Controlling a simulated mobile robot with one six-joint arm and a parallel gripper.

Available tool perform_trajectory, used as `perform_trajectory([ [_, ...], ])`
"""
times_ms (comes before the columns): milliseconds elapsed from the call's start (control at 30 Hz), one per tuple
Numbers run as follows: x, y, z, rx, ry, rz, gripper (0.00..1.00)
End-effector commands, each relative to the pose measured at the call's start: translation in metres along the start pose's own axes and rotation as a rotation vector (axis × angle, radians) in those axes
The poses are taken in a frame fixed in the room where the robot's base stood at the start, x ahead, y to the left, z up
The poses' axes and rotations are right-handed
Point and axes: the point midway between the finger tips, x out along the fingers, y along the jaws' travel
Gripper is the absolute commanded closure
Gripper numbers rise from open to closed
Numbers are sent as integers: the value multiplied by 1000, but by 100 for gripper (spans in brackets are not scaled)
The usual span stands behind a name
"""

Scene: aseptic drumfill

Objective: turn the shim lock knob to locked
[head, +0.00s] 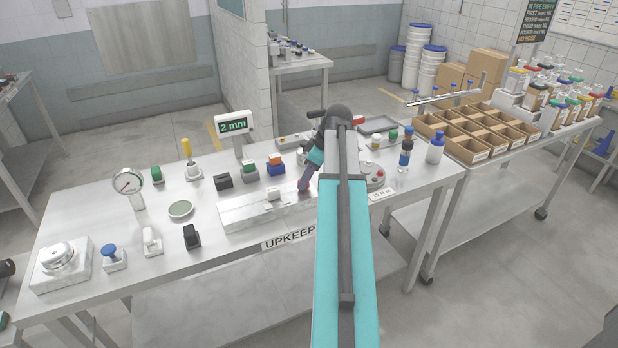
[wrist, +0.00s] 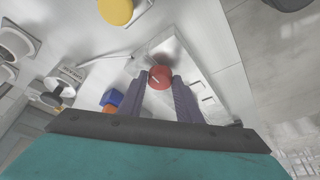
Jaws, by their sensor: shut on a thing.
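A round red knob (wrist: 160,75) with a short pale line on it sits at the end of a pale metal block (wrist: 172,50) in the wrist view. I take it for the shim lock knob. My gripper (wrist: 160,84) has its two purple fingers on either side of the knob and is shut on it. In the head view my gripper (head: 305,184) reaches down at the right end of the long metal block (head: 245,214) on the bench. The knob is hidden there behind my gripper and arm. I cannot read a locked or unlocked mark.
A blue and orange block (head: 276,166) stands just left of my gripper. A display reading 2 mm (head: 233,124) and a yellow-handled tool (head: 188,150) stand farther back. A dial gauge (head: 128,182) is at the left. Bottles (head: 405,150) stand at the right. The front edge bears an UPKEEP label (head: 289,238).

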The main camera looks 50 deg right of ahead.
Motion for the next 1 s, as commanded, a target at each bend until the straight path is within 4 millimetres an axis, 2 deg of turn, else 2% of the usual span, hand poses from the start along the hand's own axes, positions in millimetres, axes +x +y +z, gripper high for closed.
perform_trajectory([
  [367,1,-4,0,142,0,60,91],
  [1000,1,-7,-3,623,2,257,91],
])
